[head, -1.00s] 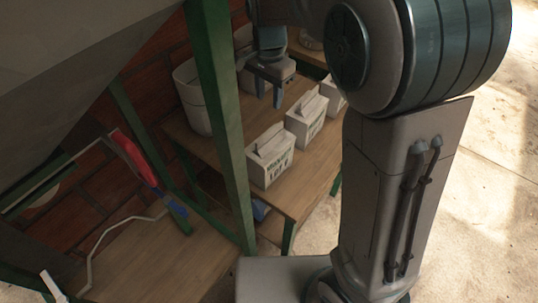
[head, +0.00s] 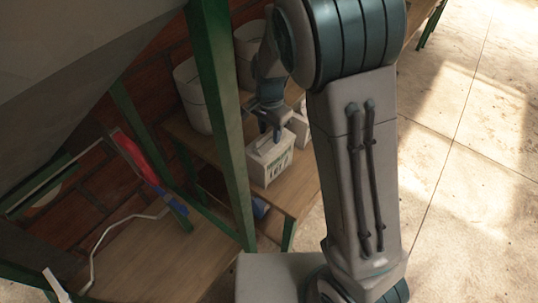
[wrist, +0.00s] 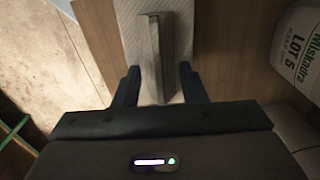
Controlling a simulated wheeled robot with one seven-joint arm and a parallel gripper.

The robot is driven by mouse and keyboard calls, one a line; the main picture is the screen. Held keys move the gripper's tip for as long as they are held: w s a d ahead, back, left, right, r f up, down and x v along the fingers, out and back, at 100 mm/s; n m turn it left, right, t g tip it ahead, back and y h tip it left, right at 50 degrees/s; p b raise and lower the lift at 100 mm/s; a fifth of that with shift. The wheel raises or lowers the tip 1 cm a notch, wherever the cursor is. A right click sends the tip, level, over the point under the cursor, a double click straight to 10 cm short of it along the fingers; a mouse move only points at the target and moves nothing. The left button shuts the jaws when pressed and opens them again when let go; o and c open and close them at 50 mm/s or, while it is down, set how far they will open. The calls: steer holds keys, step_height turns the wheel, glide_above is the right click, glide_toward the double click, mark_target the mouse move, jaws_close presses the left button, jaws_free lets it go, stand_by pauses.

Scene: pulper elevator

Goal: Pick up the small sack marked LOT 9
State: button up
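A small white sack (head: 270,167) with a folded top stands at the front end of the wooden shelf in the head view. Its dark print is too small for me to read the lot number. My gripper (head: 270,131) is just above its top, pointing down. In the wrist view my gripper (wrist: 158,78) is open, with one finger on each side of the raised top fold of the white sack (wrist: 134,14). Gaps show between the fold and both fingers. The sack's printed face is hidden in the wrist view.
Another small white sack (head: 300,127) stands behind, partly hidden by my arm. Large white containers (head: 192,97) stand along the wall side; one in the wrist view reads LOT 5 (wrist: 299,52). A green post (head: 222,120) rises close left of the sack.

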steer(key=shift+f, duration=0.25)
jaws_close()
steer(key=shift+s+f, duration=0.1)
steer(key=shift+s, duration=0.1)
stand_by(1.1)
